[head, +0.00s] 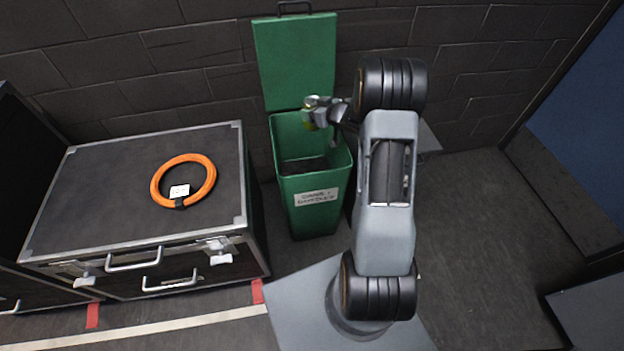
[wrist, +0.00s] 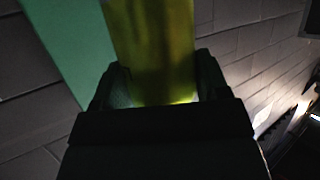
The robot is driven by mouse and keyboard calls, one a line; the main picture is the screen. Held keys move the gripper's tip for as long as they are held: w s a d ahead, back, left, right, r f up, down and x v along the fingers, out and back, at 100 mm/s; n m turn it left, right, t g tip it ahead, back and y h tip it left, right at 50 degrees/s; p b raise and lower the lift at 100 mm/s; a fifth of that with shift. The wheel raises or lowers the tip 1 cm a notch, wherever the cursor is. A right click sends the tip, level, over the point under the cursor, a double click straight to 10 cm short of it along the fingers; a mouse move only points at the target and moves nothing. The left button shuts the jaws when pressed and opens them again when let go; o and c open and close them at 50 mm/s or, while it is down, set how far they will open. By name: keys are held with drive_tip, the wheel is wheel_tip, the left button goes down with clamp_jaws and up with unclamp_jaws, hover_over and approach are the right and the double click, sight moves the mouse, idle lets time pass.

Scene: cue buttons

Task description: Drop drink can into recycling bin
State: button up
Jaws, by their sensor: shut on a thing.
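The recycling bin (head: 314,205) is green, with its lid (head: 295,62) standing open against the wall and a white label on its front. My gripper (head: 322,112) is above the bin's opening, near the back rim, shut on the drink can (head: 311,122). In the wrist view the can (wrist: 152,45) is yellow-green and sits between both fingers of my gripper (wrist: 155,90); its far end runs out of the picture. In the head view the can is small and partly hidden by the gripper. Part of the green lid (wrist: 70,45) shows at the left of the wrist view.
A black flight case (head: 100,200) with metal edges stands left of the bin, with an orange cable coil (head: 183,181) on top. A dark block wall (head: 130,60) is close behind the bin. Floor (head: 470,220) is clear at the right.

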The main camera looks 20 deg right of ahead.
drive_tip(key=shift+f+b, duration=2.9)
drive_tip(key=o, duration=1)
drive_tip(key=shift+p+v, duration=1.65)
drive_tip(key=shift+v, duration=5.3)
